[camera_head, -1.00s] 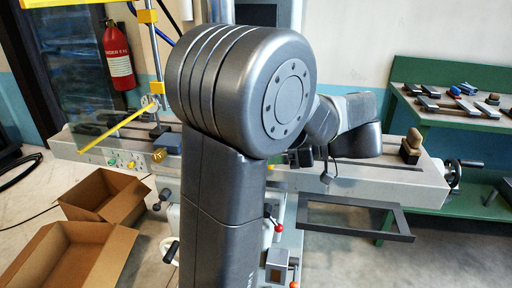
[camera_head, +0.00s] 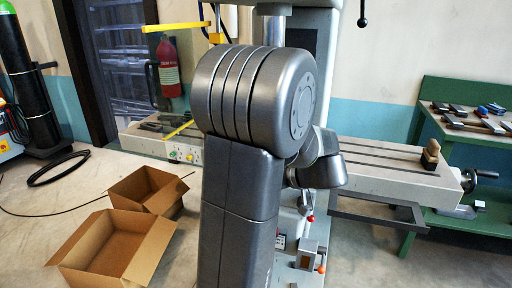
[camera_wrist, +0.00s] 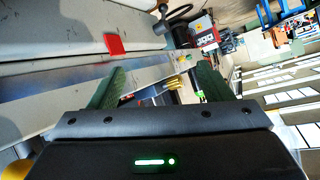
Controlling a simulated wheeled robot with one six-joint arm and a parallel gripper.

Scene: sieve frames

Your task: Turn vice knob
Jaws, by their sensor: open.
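My gripper (camera_wrist: 160,88) shows in the wrist view with its two green fingers spread apart and nothing between them. In the head view my arm hides much of the machine's middle, and my fingers cannot be made out. The long grey machine table (camera_head: 385,178) runs behind my arm, with a crank handwheel (camera_head: 478,178) at its right end. No vice can be clearly picked out, so I cannot tell which part is its knob. A small yellow part (camera_wrist: 174,83) shows beyond the fingers in the wrist view, apart from them.
A red-tipped lever (camera_head: 311,218) and a grey box with an orange knob (camera_head: 321,269) are on the machine's front. Two open cardboard boxes (camera_head: 147,190) stand on the floor at left. A green bench (camera_head: 465,95) with tools is at right. A red patch (camera_wrist: 115,44) lies above the fingers.

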